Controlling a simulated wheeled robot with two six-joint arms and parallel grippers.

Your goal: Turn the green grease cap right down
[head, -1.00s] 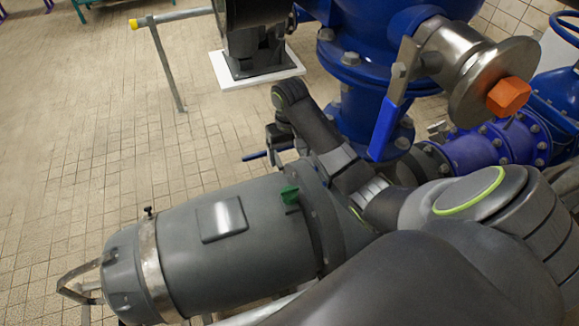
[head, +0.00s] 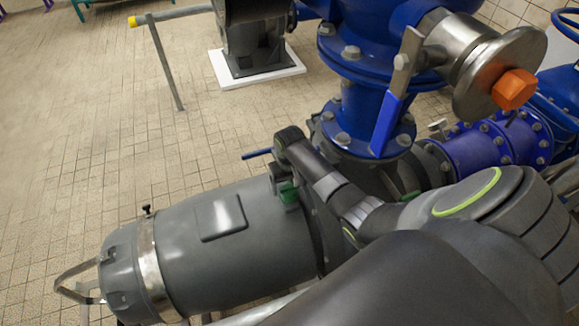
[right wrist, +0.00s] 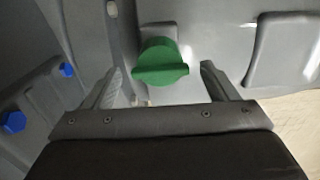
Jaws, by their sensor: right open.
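The green grease cap (head: 288,194) sits on top of the grey motor housing (head: 215,235), near its flange end, in the head view. It is partly hidden by my right gripper (head: 280,184), which is at the cap from above and behind. In the right wrist view the cap (right wrist: 160,66) has a round body and a wide flat wing lying crosswise. My open right gripper (right wrist: 161,76) has one finger on either side of it, with a gap to each; neither finger appears to touch it. My left gripper is not in view.
A blue pipe (head: 362,115) with a blue-handled lever (head: 387,125) rises close to my right arm. A steel flange with an orange knob (head: 514,89) is at the upper right. Blue bolt heads (right wrist: 13,122) show left in the wrist view. The tiled floor at left is open.

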